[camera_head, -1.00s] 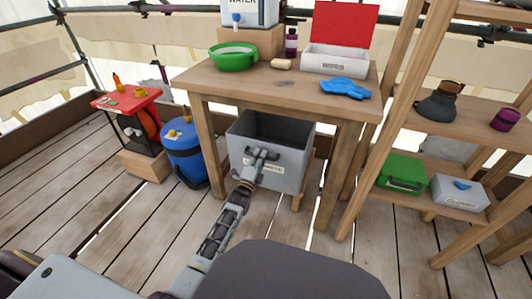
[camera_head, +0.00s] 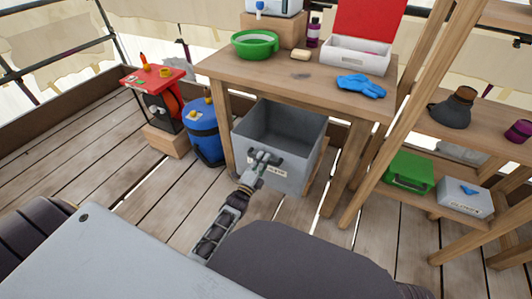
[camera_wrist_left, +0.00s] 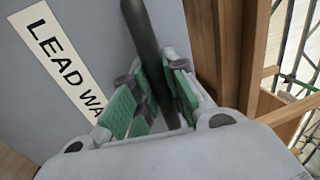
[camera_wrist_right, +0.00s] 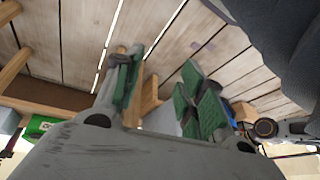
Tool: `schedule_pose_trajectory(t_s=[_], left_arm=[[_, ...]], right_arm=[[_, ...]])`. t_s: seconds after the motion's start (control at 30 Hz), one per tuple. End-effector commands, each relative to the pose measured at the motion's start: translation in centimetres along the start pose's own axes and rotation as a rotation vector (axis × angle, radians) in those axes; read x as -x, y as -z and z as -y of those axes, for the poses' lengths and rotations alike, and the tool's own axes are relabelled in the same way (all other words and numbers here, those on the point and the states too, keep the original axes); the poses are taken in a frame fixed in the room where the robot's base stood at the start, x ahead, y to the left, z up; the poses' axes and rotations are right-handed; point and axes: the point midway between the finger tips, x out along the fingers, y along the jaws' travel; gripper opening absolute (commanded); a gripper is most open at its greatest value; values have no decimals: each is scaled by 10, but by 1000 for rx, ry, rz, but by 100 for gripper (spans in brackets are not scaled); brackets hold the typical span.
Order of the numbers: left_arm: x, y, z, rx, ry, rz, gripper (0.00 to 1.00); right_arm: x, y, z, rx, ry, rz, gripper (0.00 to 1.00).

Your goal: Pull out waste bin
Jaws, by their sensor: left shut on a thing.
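The grey waste bin (camera_head: 298,180) is open-topped and stands part-way out from under the wooden table's front edge in the head view. Its inside looks empty where visible. In the left wrist view, the bin's front (camera_wrist_left: 35,105) bears a label (camera_wrist_left: 62,60) partly reading "LEAD WA". My left gripper (camera_head: 262,161) is at the bin's front. In the left wrist view, its green-padded fingers (camera_wrist_left: 160,88) are shut around the dark bar handle (camera_wrist_left: 143,35). My right gripper (camera_wrist_right: 160,82) shows in its own wrist view, fingers apart and empty above the planks.
The wooden table (camera_head: 285,80) stands over the bin, its legs either side. A blue barrel (camera_head: 206,135) stands left, by a red-topped stand (camera_head: 155,75). A wooden shelf at right holds a green case (camera_head: 408,172) and a pale box (camera_head: 465,198). Plank floor in front is clear.

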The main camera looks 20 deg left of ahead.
Motion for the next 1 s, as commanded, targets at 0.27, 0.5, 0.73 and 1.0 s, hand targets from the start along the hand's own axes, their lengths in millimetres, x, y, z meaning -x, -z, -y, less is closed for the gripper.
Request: schedule_pose_trajectory(t_s=[0.27, 0.5, 0.73, 1.0], left_arm=[[20, 1, 4, 0, -3, 0, 0], [37, 0, 7, 1, -4, 1, 0], [59, 1, 12, 1, -5, 0, 0], [84, 0, 16, 1, -4, 1, 0]], right_arm=[[26, 4, -4, 7, -26, 39, 40], [18, 0, -7, 4, -35, 66, 40], [4, -6, -11, 0, -43, 97, 40], [-12, -14, -16, -3, -51, 129, 40]])
